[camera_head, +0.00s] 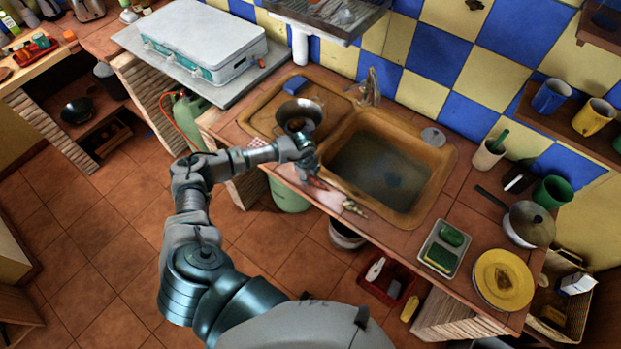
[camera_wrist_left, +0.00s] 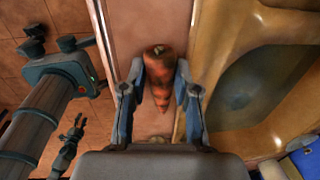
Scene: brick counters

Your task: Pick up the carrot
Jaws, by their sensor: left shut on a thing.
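The carrot (camera_wrist_left: 159,75) is orange-red with dark marks and lies along the reddish counter strip in the left wrist view, its thick end away from me. My left gripper (camera_wrist_left: 160,82) has one finger on each side of the carrot and is shut on it. In the head view, my left gripper (camera_head: 312,173) is low at the counter's front edge, left of the sink. The carrot is mostly hidden there by the gripper. A dark claw-like part, which may be my right gripper (camera_wrist_left: 71,142), shows small at the left of the wrist view; its opening is unclear.
The brown sink (camera_head: 428,195) lies right of the gripper. A metal pan (camera_head: 298,112) is just behind it. A small elongated item (camera_head: 353,208) lies on the front edge. A sponge tray (camera_head: 445,248) and a yellow plate (camera_head: 503,281) are further right.

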